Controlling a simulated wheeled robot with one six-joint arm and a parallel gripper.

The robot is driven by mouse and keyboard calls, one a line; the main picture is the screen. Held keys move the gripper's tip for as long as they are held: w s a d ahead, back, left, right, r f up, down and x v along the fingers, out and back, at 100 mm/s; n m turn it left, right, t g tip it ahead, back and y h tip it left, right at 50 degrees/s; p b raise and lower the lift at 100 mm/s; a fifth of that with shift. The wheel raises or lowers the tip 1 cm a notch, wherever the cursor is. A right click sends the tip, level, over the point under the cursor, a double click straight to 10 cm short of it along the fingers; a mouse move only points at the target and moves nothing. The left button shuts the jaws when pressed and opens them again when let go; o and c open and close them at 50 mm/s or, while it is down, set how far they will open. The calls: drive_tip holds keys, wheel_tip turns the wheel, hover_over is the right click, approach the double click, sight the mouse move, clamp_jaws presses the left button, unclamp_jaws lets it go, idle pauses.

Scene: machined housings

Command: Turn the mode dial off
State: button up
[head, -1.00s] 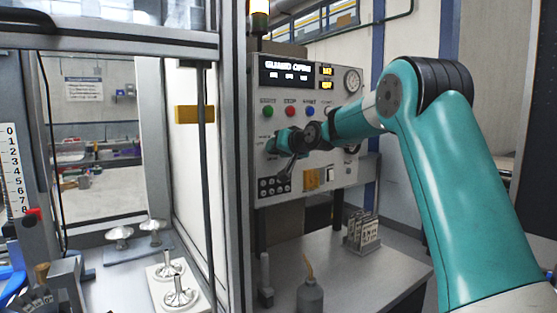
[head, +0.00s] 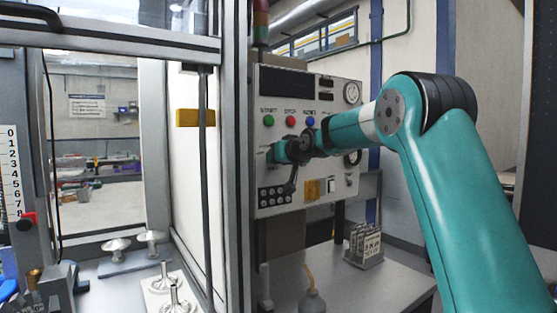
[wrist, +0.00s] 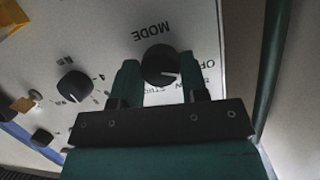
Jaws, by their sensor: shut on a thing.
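The mode dial (wrist: 160,64) is a round black knob on the light control panel, with the word MODE printed beside it, upside down in the wrist view. My gripper (wrist: 160,78) is shut on the dial, one teal finger at each side. A short white mark on the dial points right in the wrist view, roughly towards the partly covered OFF lettering (wrist: 212,66). In the head view my gripper (head: 276,153) is at the left part of the panel (head: 335,100) and hides the dial. The panel's display (head: 285,83) is dark.
Green, red and blue buttons (head: 290,121) sit above my gripper. Another black knob (wrist: 74,86) is beside the dial. A metal frame post (head: 236,150) stands close left of the panel. Below are a table (head: 345,285), a card rack (head: 364,246) and a bottle (head: 312,303).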

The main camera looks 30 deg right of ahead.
drive_tip(key=o, duration=0.9)
drive_tip(key=b+v, duration=0.4)
drive_tip(key=v, duration=1.3)
drive_tip(key=shift+s, duration=0.2)
